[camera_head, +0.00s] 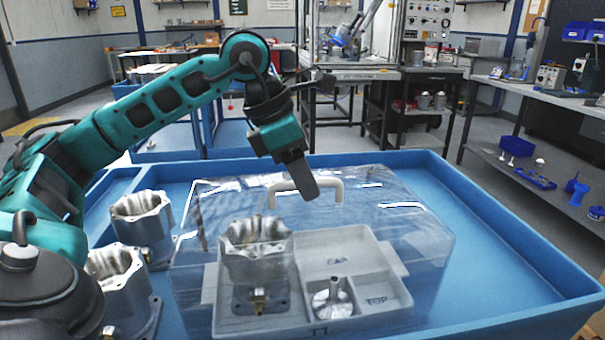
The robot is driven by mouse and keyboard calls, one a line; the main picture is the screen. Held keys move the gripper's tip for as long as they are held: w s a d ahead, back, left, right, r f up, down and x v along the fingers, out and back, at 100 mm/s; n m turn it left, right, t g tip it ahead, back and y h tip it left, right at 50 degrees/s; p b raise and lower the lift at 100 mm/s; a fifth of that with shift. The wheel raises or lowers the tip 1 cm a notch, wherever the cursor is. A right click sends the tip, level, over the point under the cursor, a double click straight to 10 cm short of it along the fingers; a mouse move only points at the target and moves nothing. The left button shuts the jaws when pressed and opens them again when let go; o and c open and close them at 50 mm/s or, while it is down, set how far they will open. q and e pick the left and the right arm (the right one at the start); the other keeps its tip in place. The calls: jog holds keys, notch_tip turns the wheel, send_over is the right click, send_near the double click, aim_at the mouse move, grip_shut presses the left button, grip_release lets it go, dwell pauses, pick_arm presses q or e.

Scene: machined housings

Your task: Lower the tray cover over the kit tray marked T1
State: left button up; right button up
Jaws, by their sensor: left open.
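The clear tray cover (412,222) is a see-through box with a pale arched handle (337,188) on top. A metal housing (255,245) stands in the tray's left compartment, and a small stemmed metal part (333,298) lies in the front compartment. My left gripper (304,188) is open at the handle, one finger in front of the bar; the other finger is hidden.
A blue bin (490,240) with raised walls holds everything. Two more metal housings (143,225) (118,280) stand at its left, close to the cover and partly behind my left arm. The bin's right side is clear. Workbenches stand beyond.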

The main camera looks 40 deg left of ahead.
pick_arm(q)
jog(key=p+v, duration=0.3)
jog(key=v, duration=1)
jog(key=shift+p, duration=0.4)
jog(key=shift+w, duration=0.1)
jog(key=shift+d, duration=0.1)
